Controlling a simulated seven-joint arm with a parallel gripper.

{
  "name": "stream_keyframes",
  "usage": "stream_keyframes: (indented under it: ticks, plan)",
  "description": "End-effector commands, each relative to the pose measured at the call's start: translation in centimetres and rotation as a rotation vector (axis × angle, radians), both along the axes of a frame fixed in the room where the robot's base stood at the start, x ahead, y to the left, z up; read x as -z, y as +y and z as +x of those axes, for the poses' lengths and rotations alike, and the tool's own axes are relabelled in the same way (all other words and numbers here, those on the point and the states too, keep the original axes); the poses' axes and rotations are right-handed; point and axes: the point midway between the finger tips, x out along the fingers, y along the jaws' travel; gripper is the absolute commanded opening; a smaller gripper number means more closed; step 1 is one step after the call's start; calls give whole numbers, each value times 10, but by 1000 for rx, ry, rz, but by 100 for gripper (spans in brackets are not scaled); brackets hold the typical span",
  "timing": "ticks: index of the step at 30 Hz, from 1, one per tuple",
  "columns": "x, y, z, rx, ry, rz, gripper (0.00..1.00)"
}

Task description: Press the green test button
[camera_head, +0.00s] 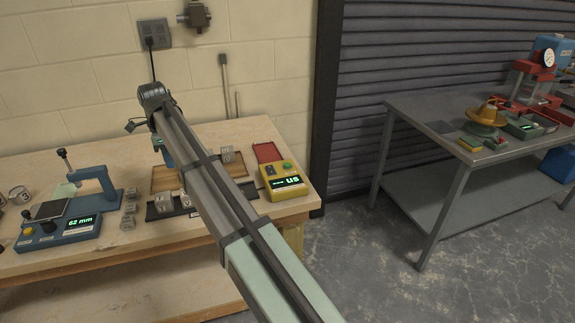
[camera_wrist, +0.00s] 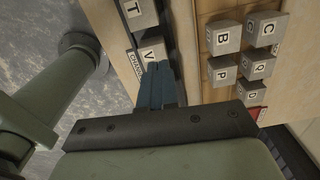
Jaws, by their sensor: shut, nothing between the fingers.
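A yellow tester (camera_head: 284,186) with a lit green display stands near the right end of the wooden bench. A round green button (camera_head: 287,166) sits on its top face, beside a smaller red spot. My gripper (camera_head: 168,160) is over the bench left of the tester, well apart from the button and partly hidden by my arm. In the wrist view its blue fingers (camera_wrist: 159,68) are together and empty, close to a cube marked V (camera_wrist: 152,50); I cannot tell whether they touch it. The button does not show in the wrist view.
Lettered cubes (camera_wrist: 223,37) sit on a wooden tray (camera_head: 166,178) and a dark strip beside my fingers. A red tray (camera_head: 267,152) lies behind the tester. A blue gauge reading 62 mm (camera_head: 62,233) stands left. A metal table (camera_head: 440,117) stands apart at right.

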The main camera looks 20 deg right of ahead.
Motion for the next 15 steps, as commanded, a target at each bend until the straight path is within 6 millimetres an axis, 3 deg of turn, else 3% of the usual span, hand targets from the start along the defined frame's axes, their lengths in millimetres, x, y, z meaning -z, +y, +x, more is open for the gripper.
stream_keyframes:
  ticks: [1,6,15]
  plan:
    - [1,-20,6,26,1,0,0]
    - [3,-81,22,105,3,-1,0]
    - [9,-190,33,244,9,-2,0]
